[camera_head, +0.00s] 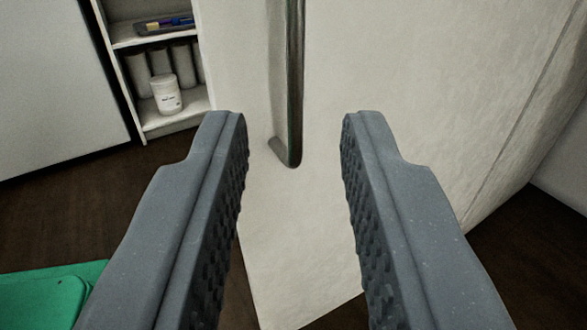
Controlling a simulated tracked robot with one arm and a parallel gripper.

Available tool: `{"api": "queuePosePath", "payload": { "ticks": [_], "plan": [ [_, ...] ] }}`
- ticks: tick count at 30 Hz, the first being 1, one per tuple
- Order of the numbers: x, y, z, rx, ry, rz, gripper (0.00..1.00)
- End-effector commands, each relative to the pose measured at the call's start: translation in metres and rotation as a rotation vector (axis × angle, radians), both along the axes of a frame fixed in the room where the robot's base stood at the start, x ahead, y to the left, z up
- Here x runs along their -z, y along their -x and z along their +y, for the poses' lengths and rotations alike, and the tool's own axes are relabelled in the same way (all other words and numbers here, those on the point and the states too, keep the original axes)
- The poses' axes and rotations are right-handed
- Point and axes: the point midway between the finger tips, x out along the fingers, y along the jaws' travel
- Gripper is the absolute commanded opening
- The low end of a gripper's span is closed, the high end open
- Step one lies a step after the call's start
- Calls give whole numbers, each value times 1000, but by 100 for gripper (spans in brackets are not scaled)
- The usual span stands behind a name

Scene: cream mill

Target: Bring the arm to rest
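My gripper (294,118) is open, with its two grey ridged fingers wide apart and nothing between them. In the picture, a dark vertical bar handle (294,90) shows between and beyond the fingertips. The handle is on a cream panel (400,60), and its lower end curves back toward that panel. The fingers do not appear to touch the handle. The rest of my arm is not in view.
A white shelf unit (178,120) at the upper left holds a white labelled jar (166,94), several grey cylinders and a tray (165,25) with small items. A light panel (55,80) stands left. A green object (45,298) lies lower left. Dark wood floor (515,245) shows at both sides.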

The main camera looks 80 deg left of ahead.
Motion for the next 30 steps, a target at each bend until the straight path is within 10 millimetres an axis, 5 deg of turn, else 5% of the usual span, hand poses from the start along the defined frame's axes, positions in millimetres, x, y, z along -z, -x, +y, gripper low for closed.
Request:
{"api": "queuePosePath", "payload": {
  "ticks": [20,25,30],
  "plan": [
    [-3,-1,-9,8,5,-6,26],
    [-39,-38,-7,94,62,-80,26],
    [-111,-99,-5,256,150,-213,26]
  ]
}}
